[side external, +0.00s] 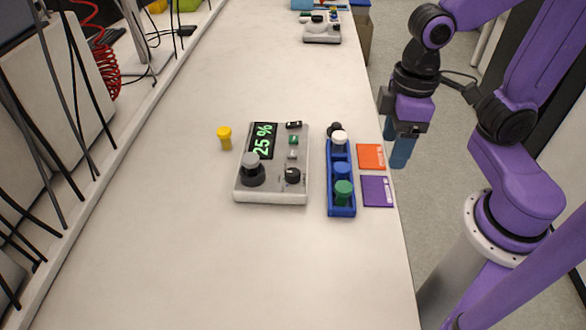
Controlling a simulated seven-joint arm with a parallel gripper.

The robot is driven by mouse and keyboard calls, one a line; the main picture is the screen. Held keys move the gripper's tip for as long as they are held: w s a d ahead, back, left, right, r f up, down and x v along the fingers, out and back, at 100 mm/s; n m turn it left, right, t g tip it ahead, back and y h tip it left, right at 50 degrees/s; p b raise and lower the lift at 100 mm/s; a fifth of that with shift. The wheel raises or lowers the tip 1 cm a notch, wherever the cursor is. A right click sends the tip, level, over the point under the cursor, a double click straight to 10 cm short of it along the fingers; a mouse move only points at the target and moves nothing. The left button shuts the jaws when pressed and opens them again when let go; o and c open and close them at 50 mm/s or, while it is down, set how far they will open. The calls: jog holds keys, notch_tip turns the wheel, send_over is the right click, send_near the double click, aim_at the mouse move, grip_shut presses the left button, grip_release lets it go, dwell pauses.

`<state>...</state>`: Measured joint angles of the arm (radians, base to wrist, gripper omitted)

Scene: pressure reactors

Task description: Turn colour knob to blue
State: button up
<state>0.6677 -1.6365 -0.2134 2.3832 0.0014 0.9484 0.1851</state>
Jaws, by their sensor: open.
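A grey reactor box (271,193) sits on the white bench, its dark display (262,140) reading "25 %" in green. A small black knob (293,176) is at its lower right, and a larger dark cylinder with a grey top (253,172) is at its lower left. I cannot tell from the markings which part sets colour, nor what setting the small knob points to. My gripper (401,158) is open and empty, pointing down with blue fingers. It hangs to the right of the box, by the bench's right edge, apart from everything.
A blue rack (341,209) with white, blue and green capped vials stands between the box and my gripper. Orange (371,157) and purple (377,191) cards lie beside it. A yellow vial (225,138) stands left of the box. The near bench is clear.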

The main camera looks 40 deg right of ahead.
aim_at(293, 172)
jog(key=w+a+r+m, duration=0.1)
jog(key=w+a+m, duration=0.4)
jog(key=w, duration=0.4)
jog(key=w+a+r+m, duration=0.1)
jog(key=w+a+m, duration=0.2)
jog(key=w+m, duration=0.45)
jog(key=f, duration=1.1)
jog(key=w+f, duration=0.1)
jog(key=f, duration=0.5)
jog(key=shift+f, duration=0.2)
jog(key=c, duration=1.1)
